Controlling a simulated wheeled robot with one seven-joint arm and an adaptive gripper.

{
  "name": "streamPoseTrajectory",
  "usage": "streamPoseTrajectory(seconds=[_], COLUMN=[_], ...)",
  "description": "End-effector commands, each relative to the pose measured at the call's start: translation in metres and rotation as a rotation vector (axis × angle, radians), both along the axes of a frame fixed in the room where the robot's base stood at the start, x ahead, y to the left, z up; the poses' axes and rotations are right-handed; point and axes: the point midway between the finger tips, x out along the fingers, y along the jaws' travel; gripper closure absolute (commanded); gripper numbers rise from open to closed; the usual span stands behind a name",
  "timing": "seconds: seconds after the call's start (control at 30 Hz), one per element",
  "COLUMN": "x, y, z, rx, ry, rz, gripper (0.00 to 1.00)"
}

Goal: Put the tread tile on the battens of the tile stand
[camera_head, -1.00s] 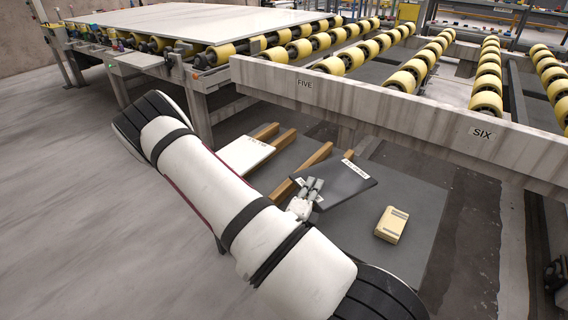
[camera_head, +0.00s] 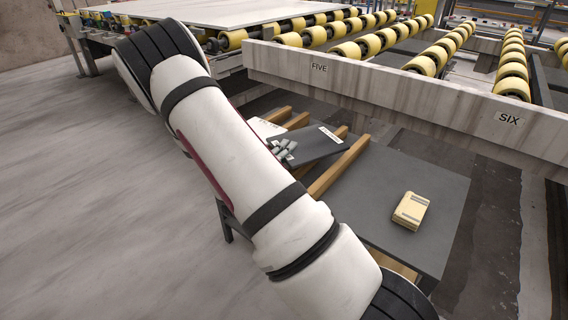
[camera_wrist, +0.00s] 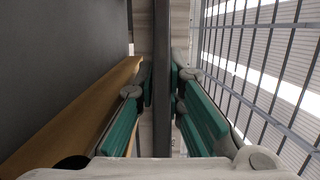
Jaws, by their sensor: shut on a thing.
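My gripper (camera_head: 285,150) is shut on the edge of a dark grey tile (camera_head: 312,146), which I take as the tread tile. It has a white label, too small to read. In the wrist view, the tile (camera_wrist: 162,50) shows edge-on between the green-padded fingers (camera_wrist: 162,95). The wooden battens (camera_head: 340,165) of the stand lie on a dark grey slab; the tile is over them, near the middle. A batten (camera_wrist: 75,122) also shows left in the wrist view, with a gap to the tile. My arm hides part of the stand.
A white tile (camera_head: 266,128) lies on the battens beyond the dark tile. A pale yellow block (camera_head: 411,210) lies on the slab (camera_head: 385,180) at the right. The concrete beam (camera_head: 400,92) of a roller conveyor runs close behind.

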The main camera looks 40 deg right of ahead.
Motion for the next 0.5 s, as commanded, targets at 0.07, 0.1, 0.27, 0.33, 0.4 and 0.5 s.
streamPoseTrajectory(seconds=[0.07,0.1,0.27,0.33,0.4,0.5], x=[0.007,0.009,0.011,0.01,0.01,0.01], y=[0.0,0.0,0.0,0.0,0.0,0.0], z=[0.0,0.0,-0.006,-0.014,-0.023,-0.033], rx=[-0.002,-0.001,-0.001,-0.002,-0.002,-0.001], ry=[-0.004,-0.003,0.0,0.0,0.0,0.0], rz=[0.0,0.0,-0.001,-0.001,-0.001,-0.001], gripper=[1.0,1.0,1.0,1.0,1.0,1.0])
